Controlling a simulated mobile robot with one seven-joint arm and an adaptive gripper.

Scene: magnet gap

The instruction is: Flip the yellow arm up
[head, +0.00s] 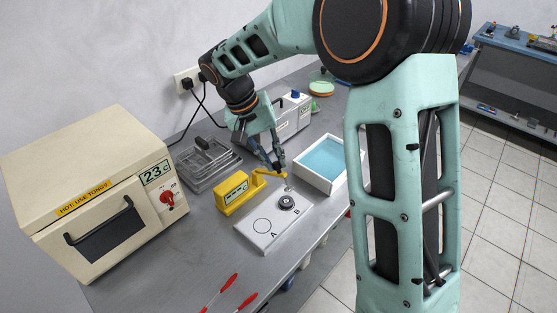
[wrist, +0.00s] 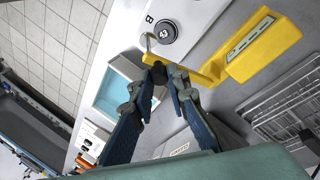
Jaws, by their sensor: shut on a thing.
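The yellow arm (head: 267,173) reaches out from a yellow box with a display (head: 233,194). In the wrist view the yellow arm (wrist: 188,76) runs from the yellow box (wrist: 262,46) to my fingertips. My gripper (head: 277,166) is shut on the arm near its outer end; the fingers (wrist: 158,76) hide part of it there. A dark round puck (head: 287,202) sits on the white plate (head: 252,238) at the B mark, close to the arm's end, and also shows in the wrist view (wrist: 163,32).
A cream oven (head: 97,190) stands at left. A wire rack (head: 206,163) lies behind the yellow box. A white tray with a blue inside (head: 303,182) is right of my gripper. Red-handled tongs (head: 219,291) lie at the front. A grey-white device (head: 292,122) stands behind.

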